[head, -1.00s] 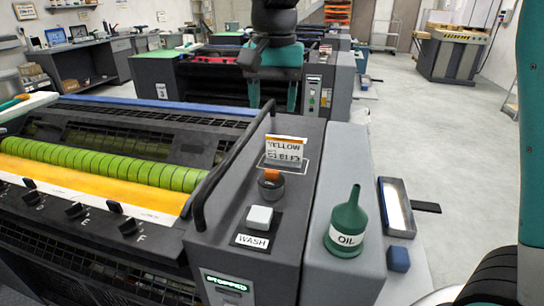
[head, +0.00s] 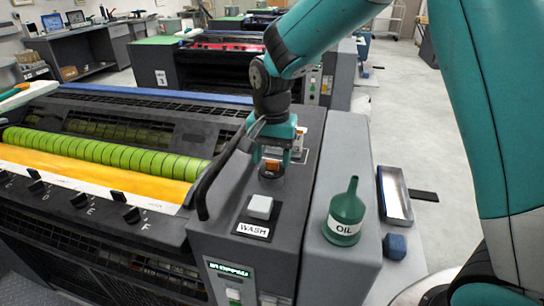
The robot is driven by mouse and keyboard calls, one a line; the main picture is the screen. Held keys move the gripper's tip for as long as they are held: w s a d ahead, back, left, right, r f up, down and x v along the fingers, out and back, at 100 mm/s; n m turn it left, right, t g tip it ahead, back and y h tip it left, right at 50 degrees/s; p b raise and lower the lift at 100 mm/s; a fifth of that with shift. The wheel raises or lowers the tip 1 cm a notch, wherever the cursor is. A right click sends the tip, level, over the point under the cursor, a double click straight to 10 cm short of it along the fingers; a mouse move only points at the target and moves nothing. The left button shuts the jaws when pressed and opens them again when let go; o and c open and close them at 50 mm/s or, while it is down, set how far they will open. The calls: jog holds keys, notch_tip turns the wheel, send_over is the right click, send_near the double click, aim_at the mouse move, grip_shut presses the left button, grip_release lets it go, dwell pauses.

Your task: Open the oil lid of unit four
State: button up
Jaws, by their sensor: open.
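The near printing unit (head: 240,225) has a dark grey end top with a round black knob or cap (head: 268,173) carrying an orange grip (head: 272,163). No lid there is labelled oil, so I cannot tell whether this is the oil lid. My gripper (head: 275,153) points down with open jaws, above or around the orange grip; contact is unclear. It partly hides the YELLOW card (head: 298,152) behind. A green funnel-shaped can (head: 346,215) marked OIL stands upright to the right on the grey side housing (head: 345,262).
A white WASH button (head: 260,206) sits just in front of the knob. A black curved handrail (head: 212,182) runs along the left. A metal tray (head: 396,195) and blue block (head: 395,246) lie right of the can. Unit 3 (head: 155,75) stands behind.

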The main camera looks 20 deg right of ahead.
jog(key=shift+f, duration=0.65)
jog(key=c, duration=0.9)
